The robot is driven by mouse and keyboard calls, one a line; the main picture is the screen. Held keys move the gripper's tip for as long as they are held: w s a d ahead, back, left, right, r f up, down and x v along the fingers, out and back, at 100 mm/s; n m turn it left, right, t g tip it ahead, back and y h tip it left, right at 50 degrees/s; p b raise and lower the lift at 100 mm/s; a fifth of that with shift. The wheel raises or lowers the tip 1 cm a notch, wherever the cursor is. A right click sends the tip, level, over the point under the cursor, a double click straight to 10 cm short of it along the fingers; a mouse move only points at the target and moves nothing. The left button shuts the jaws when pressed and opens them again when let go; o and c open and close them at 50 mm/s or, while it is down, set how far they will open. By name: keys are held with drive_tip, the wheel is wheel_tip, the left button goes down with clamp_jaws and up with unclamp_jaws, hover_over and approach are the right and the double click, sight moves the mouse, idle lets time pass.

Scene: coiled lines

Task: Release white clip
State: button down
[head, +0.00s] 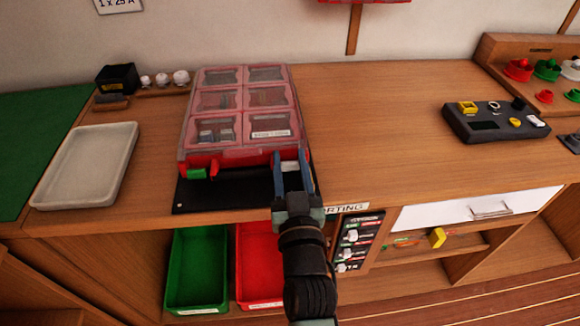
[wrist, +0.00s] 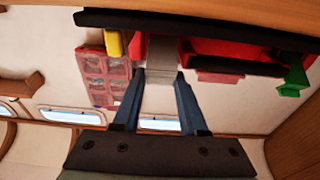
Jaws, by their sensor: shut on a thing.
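A red case (head: 229,156) with a clear pinkish lid over several compartments lies on a black mat (head: 215,195) at the front of the bench. The lid looks closed. The white clip (head: 290,166) is at the right of the case's front edge. My gripper (head: 292,176) reaches it from the front, one blue finger on each side, shut on it. The wrist view shows the pale clip (wrist: 161,52) between my fingertips (wrist: 160,78). A green clip (head: 197,174) is at the front left of the case; it also shows in the wrist view (wrist: 295,76).
A pale tray (head: 88,165) lies to the left, with a black box (head: 118,78) behind it. A dark control panel (head: 495,123) is to the right. Green (head: 197,268) and red (head: 258,265) bins are below the bench edge.

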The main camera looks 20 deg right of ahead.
drive_tip(key=c, duration=0.5)
unclamp_jaws()
drive_tip(key=v, duration=1.3)
